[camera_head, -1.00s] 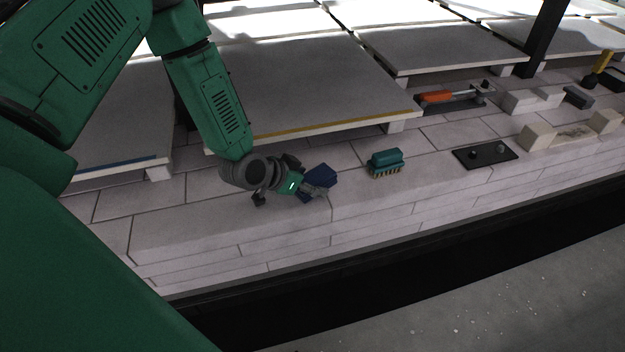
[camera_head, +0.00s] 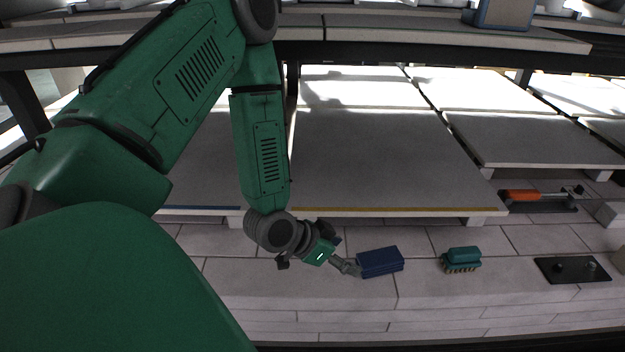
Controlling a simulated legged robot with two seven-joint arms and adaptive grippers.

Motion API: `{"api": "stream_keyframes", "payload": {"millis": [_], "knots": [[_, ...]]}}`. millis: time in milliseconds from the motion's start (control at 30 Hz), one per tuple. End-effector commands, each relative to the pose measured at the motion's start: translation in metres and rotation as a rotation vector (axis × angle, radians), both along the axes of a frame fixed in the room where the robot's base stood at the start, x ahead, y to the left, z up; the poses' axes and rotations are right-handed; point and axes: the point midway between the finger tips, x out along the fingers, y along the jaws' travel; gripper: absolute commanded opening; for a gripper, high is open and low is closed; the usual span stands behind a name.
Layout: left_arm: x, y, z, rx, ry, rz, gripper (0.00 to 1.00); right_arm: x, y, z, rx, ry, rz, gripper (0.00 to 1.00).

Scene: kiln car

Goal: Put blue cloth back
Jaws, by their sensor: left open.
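The blue cloth (camera_head: 381,262) is a dark blue folded block lying on the pale brick ledge, left of the green brush. My left gripper (camera_head: 346,266) is just left of the cloth. Its jaws are open, with a fingertip close to the cloth's left end. I cannot tell whether they touch. The cloth is almost fully visible. My right gripper does not show.
A green brush (camera_head: 462,258) stands on the ledge right of the cloth, then a black plate (camera_head: 571,270) with knobs. An orange-handled tool (camera_head: 520,196) lies farther back. Pale slabs (camera_head: 390,160) rise behind the ledge. Bare brick lies in front of the cloth.

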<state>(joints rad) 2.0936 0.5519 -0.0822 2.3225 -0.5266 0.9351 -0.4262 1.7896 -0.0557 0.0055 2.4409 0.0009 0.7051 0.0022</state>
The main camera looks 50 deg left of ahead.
Motion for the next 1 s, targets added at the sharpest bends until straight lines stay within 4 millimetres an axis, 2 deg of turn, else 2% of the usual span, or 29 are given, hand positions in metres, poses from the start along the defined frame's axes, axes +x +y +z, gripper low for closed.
{"api": "stream_keyframes", "payload": {"millis": [67,167,233,400,500,633,867,1000], "knots": [[-0.017,-0.016,-0.016,0.007,0.092,0.001,0.67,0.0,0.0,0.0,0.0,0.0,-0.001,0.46],[-0.057,-0.038,-0.045,0.026,0.268,0.032,0.67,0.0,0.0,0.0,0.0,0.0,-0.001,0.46],[-0.09,-0.05,-0.064,0.044,0.398,0.068,0.67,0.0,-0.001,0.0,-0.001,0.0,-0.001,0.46],[-0.164,-0.062,-0.095,0.104,0.638,0.163,0.67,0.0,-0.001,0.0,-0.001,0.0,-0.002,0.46],[-0.192,-0.063,-0.103,0.135,0.717,0.203,0.67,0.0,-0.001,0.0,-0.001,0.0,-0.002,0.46],[-0.206,-0.062,-0.106,0.149,0.756,0.228,0.67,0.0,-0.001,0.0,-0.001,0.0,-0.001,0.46],[-0.206,-0.065,-0.104,0.154,0.755,0.23,0.67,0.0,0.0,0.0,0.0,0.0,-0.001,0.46],[-0.205,-0.067,-0.088,0.158,0.752,0.232,0.67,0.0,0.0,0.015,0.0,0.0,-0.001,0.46]]}}
